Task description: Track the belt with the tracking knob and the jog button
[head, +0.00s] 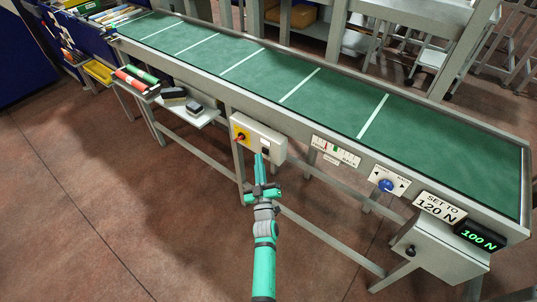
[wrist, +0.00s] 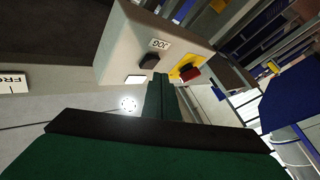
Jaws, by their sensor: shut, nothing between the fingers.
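The green belt (head: 330,98) with white cross lines runs along the conveyor. The blue tracking knob (head: 386,185) sits on a white arrowed plate on the front rail. A control box (head: 270,134) on the rail carries the black jog button (wrist: 149,60), beside its JOG label. My gripper (head: 259,158) is shut and empty, pointing at this box. In the wrist view its fingertips (wrist: 160,76) are just beside the jog button; I cannot tell whether they touch the box. A gauge plate (head: 335,150) with green and red marks is left of the knob; its reading is too small.
A sign (head: 440,207) reads SET TO 120 N, and a display (head: 480,236) shows 100 N. A box with a black knob (head: 410,250) hangs below. Open floor (head: 130,210) lies at left.

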